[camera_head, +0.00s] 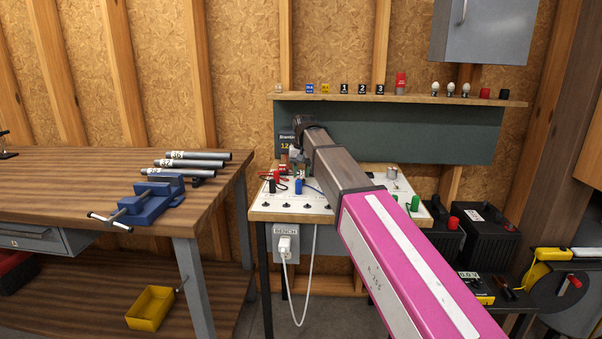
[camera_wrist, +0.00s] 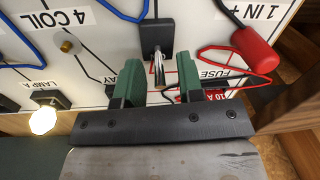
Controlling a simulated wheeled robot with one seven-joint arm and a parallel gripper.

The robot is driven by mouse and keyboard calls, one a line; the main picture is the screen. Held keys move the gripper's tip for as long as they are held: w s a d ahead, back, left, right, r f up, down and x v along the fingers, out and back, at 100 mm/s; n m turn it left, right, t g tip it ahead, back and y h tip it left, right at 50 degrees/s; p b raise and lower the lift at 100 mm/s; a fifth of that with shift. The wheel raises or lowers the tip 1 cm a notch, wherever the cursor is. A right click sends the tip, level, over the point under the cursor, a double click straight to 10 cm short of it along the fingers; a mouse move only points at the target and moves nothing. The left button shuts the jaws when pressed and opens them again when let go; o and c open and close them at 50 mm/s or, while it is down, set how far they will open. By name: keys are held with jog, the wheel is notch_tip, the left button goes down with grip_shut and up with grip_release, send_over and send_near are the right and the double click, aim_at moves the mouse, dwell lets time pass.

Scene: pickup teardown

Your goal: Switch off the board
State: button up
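The white board (camera_head: 262,206) stands on a small bench at the middle, with wires, plugs and switches on it. In the wrist view its panel (camera_wrist: 90,50) has upside-down labels. A toggle switch (camera_wrist: 155,38) with a black body and a metal lever (camera_wrist: 159,68) shows there. My gripper (camera_wrist: 158,80) is open, with one green finger on each side of the lever and gaps between. Lamp A (camera_wrist: 43,120) glows. In the head view my arm hides part of the board, and my fingers are small there.
A red plug (camera_wrist: 252,47) and blue and red wires lie close to my fingers. A wall socket box with a white plug (camera_head: 285,245) is below the board. A workbench with a blue vise (camera_head: 150,200) stands left, and black batteries (camera_head: 488,235) stand right.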

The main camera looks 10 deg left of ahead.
grip_shut()
jog(key=shift+s, duration=0.1)
jog(key=t, duration=0.1)
jog(key=s+t, duration=0.1)
jog(key=t, duration=0.2)
jog(key=shift+s+d+r, duration=0.15)
jog(key=shift+s, duration=0.2)
jog(key=t, duration=0.2)
jog(key=s+t, duration=0.1)
jog(key=shift+t+y, duration=0.3)
jog(key=shift+t, duration=0.1)
jog(key=shift+s+t, duration=0.15)
jog(key=shift+t, duration=0.45)
